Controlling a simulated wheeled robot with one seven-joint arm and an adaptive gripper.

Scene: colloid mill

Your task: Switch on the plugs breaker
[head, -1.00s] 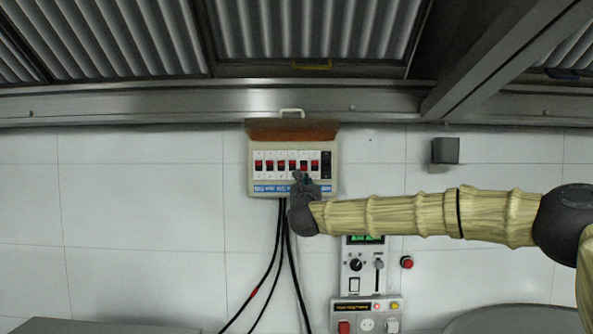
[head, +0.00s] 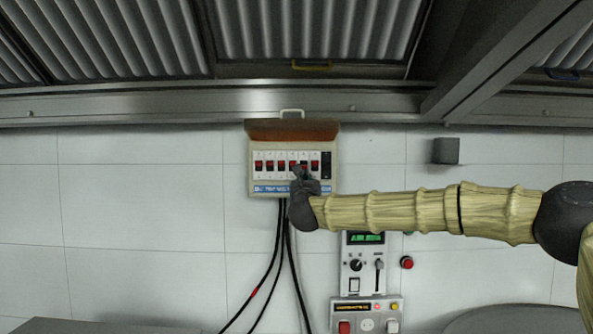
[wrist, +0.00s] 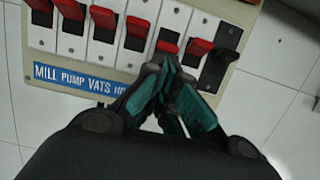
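The breaker box (head: 251,180) is on the wall with its brown cover raised. It holds a row of red-toggled breakers and a black switch (head: 326,166) at the right end. In the wrist view, the fifth red toggle (wrist: 168,46) sits lower than its neighbours, which show black beneath their red parts. The blue label strip (wrist: 70,78) reads "MILL PUMP VATS HO" before my gripper hides the rest, so the plugs label cannot be read. My gripper (wrist: 162,64) is shut and empty, its fingertips just below the fifth toggle; contact is unclear. It also shows in the head view (head: 299,172).
Black cables (head: 270,262) hang below the box. A control panel (head: 353,272) with a green display is below right, beside a red button (head: 406,262). A grey box (head: 445,151) is on the wall to the right. The wall left of the breaker box is clear.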

